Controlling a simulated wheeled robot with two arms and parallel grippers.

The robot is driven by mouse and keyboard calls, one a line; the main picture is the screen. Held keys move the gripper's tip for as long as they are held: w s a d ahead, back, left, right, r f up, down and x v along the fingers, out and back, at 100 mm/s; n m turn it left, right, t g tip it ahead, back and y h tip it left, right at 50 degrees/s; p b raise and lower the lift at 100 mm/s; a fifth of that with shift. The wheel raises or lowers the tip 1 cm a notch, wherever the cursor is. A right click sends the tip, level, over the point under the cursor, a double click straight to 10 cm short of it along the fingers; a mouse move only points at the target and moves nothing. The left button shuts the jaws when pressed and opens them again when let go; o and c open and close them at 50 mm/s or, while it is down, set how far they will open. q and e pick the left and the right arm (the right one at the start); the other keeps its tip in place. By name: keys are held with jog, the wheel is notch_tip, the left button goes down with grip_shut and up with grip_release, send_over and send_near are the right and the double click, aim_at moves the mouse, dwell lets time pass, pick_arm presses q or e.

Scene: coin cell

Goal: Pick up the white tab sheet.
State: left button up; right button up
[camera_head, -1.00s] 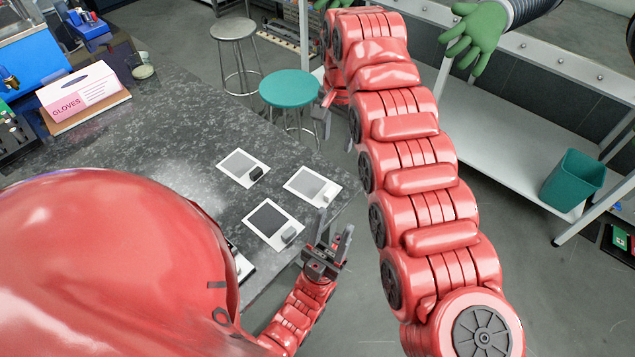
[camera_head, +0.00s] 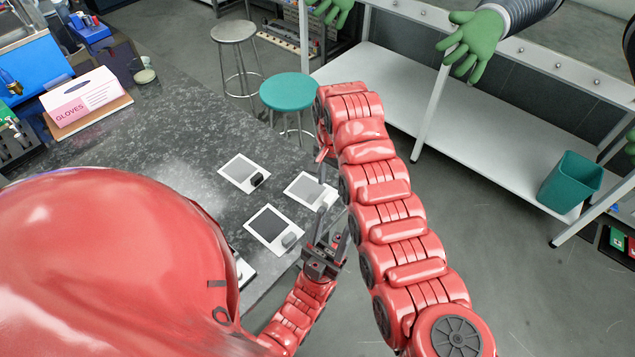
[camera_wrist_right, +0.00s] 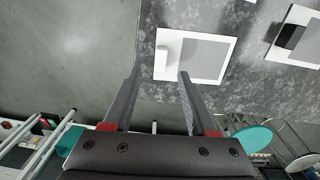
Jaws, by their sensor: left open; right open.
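The white tab sheet (camera_head: 302,185) lies flat near the bench edge in the head view, a pale sheet with a grey panel and a white tab. It also shows in the right wrist view (camera_wrist_right: 209,48), with its tab at the left end. My right gripper (camera_wrist_right: 159,74) is open and empty; its fingertips appear beside the tab end, one overlapping the sheet's lower edge in the picture. In the head view my right gripper (camera_head: 322,172) is partly hidden by its arm and overlaps the sheet. My left gripper (camera_head: 331,226) is open and empty, in front of the bench edge.
A black tab sheet (camera_head: 239,167) and a grey tab sheet (camera_head: 267,224) lie close by on the speckled bench (camera_head: 170,135). A gloves box (camera_head: 80,97) stands at the far left. A teal stool (camera_head: 287,91) is beyond the bench edge.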

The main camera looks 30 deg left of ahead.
aim_at(330, 197)
jog(key=f+p, duration=0.2)
jog(key=f, duration=0.1)
jog(key=shift+s+f, duration=0.2)
jog(key=shift+f, duration=0.9)
grip_shut()
